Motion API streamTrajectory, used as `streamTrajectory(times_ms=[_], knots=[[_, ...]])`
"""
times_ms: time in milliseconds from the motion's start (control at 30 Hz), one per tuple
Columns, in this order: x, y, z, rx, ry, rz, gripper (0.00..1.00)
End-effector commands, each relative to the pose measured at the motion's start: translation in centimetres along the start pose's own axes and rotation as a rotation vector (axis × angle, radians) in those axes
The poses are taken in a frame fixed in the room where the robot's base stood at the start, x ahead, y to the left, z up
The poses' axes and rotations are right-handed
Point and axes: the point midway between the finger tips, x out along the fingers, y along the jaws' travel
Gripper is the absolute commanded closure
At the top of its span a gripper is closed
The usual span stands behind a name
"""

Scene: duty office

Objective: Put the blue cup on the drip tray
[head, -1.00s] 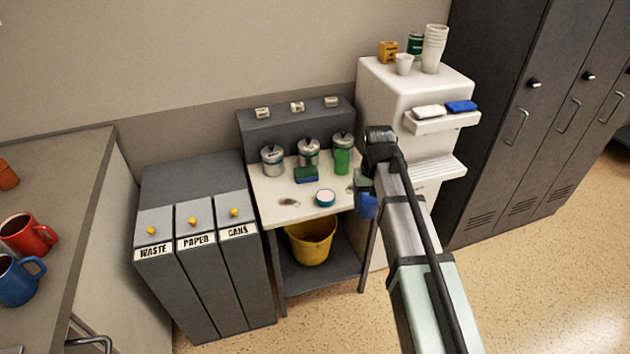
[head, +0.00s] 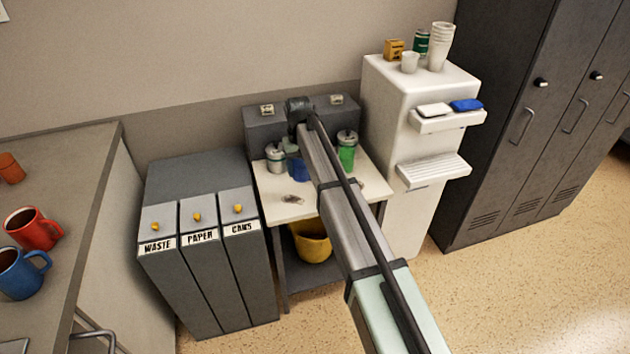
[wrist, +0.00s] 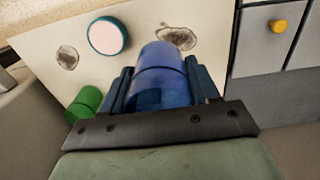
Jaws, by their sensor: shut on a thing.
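My gripper (wrist: 160,90) is shut on a blue cup (wrist: 161,65), which sits between the two dark blue fingers in the wrist view. In the head view the blue cup (head: 298,171) shows beside my arm, above the small white-topped table (head: 277,208). I cannot tell its exact height over the table. The ribbed white drip tray (head: 435,170) juts from the front of the white dispenser (head: 385,95), to the right of my gripper, and looks empty. A blue mug (head: 20,272) stands on the desk at left, apart from my gripper.
Canisters (head: 275,158) and a green cylinder (head: 347,158) stand on the small table. A round teal-rimmed item (wrist: 107,36) lies there too. A shelf above the drip tray holds a white block (head: 434,110) and a blue block (head: 466,105). Grey bins (head: 200,180) stand at left.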

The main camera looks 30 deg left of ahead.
Motion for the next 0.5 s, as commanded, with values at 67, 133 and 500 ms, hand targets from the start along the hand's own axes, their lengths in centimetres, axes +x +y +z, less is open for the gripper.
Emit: streamTrajectory(times_ms=[67,133,500], knots=[[0.6,0.0,-0.1,-0.003,0.007,0.0,0.7],[1.4,0.0,-0.1,-0.005,0.008,0.0,0.7],[6.2,0.1,-0.1,-0.005,0.008,0.0,0.7]])
